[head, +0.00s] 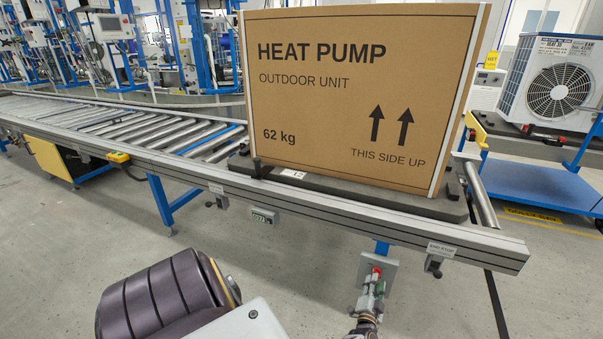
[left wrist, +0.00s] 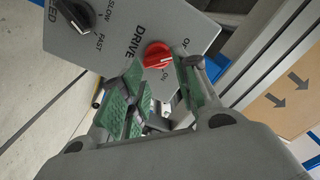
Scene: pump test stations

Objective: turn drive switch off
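The mark's exact setting is hard to tell. In the head view the red knob (head: 376,271) shows small on its panel (head: 388,267) below the conveyor's front rail. My left gripper (head: 374,290) is right at the panel. In the left wrist view its green-padded fingers (left wrist: 161,78) are apart, with the knob between and just beyond the tips. Contact cannot be told. My right gripper is out of view.
A second, dark knob (left wrist: 82,14) with SLOW and FAST labels is on the same panel. The conveyor rail (head: 330,212) runs above the panel, carrying a large heat pump carton (head: 360,100). A blue cart (head: 540,185) stands at right. Floor in front is clear.

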